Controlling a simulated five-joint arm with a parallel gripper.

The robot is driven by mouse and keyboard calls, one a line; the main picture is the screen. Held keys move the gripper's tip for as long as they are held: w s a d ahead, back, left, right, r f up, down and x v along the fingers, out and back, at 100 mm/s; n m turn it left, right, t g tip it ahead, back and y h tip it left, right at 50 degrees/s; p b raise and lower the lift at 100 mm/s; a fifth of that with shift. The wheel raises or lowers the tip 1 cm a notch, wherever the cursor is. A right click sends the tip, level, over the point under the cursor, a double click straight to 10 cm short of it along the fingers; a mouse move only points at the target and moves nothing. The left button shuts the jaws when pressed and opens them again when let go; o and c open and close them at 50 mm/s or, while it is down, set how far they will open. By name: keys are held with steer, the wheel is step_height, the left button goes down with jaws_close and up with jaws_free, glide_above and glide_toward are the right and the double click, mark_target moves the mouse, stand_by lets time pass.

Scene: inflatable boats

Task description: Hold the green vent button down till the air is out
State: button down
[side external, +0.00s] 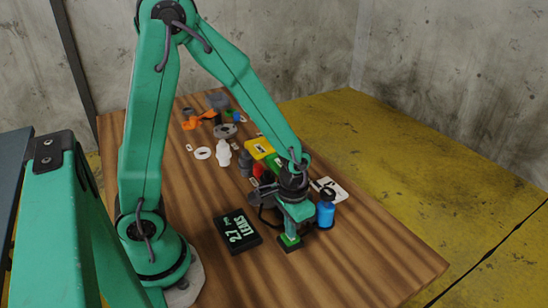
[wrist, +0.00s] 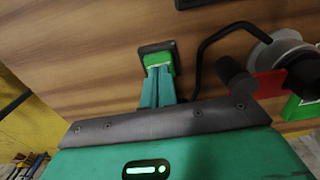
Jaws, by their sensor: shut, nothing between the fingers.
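The green vent button (wrist: 155,57) sits on a small dark base in the wrist view. In the side view the button (side external: 290,241) is at the right front part of the table, on its dark base. My gripper (wrist: 160,72) is shut and empty, with its fingertips at the button's top. In the side view my gripper (side external: 292,232) points straight down onto the button and hides part of it. I cannot tell how far the button is pressed in.
A blue bottle (side external: 325,211) stands close to the right of my gripper. Yellow and green boxes (side external: 260,148), a white bottle (side external: 223,154) and a white ring (side external: 202,153) lie farther back. In the wrist view a bent black tube (wrist: 205,45) runs near the fingers. The table's front right is clear.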

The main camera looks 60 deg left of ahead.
mark_target(277, 237)
steer(key=shift+f, duration=0.5)
stand_by(1.4)
steer(key=shift+r, duration=2.7)
steer(key=shift+a+r, duration=0.1)
steer(key=shift+r, duration=0.5)
steer(key=s+a+r+t, duration=0.2)
steer(key=s+r, duration=0.1)
steer(key=r, duration=0.5)
steer(key=s+a+r+t, duration=0.1)
steer(key=s+r+t, duration=0.2)
steer(key=r, duration=0.5)
steer(key=shift+s+a+t, duration=0.3)
steer(key=shift+s+a, duration=0.1)
steer(key=shift+s, duration=0.4)
